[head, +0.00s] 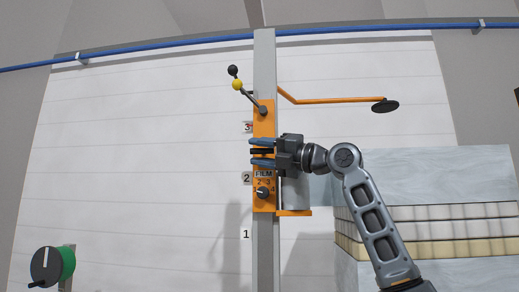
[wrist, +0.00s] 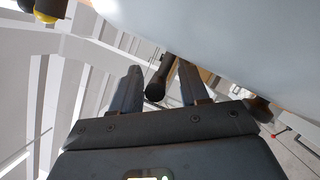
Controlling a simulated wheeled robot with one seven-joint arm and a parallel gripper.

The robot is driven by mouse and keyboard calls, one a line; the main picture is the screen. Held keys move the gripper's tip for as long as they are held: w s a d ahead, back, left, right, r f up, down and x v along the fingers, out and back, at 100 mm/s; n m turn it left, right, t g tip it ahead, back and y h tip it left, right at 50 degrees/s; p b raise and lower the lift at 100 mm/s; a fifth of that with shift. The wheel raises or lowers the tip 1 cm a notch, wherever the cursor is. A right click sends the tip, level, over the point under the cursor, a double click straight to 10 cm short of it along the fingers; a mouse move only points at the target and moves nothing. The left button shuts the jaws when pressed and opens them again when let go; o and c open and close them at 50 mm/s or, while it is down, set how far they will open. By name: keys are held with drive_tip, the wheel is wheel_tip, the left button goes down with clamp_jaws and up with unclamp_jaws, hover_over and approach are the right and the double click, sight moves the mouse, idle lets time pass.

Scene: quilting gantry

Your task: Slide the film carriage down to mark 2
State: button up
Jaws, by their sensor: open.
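The orange film carriage (head: 264,122) sits on the grey vertical post (head: 265,70). It spans from about mark 3 (head: 247,127) to below mark 2 (head: 247,178); mark 1 (head: 246,233) is lower. My gripper (head: 262,152) reaches in from the right at the carriage's middle. Its blue-grey fingers are open, one above and one below a black handle (head: 260,152). In the wrist view a dark bar with a round end (wrist: 155,90) shows between the open fingers (wrist: 158,88). I cannot tell if either finger touches it.
An orange arm with a black disc (head: 385,106) extends right. A dial knob (head: 263,192) sits below the FILM label. Stacked quilted layers (head: 440,228) stand right; a green-black knob (head: 47,266) is lower left.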

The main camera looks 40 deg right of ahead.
drive_tip(key=shift+w, duration=0.15)
drive_tip(key=shift+c, duration=0.2)
clamp_jaws()
idle(0.3)
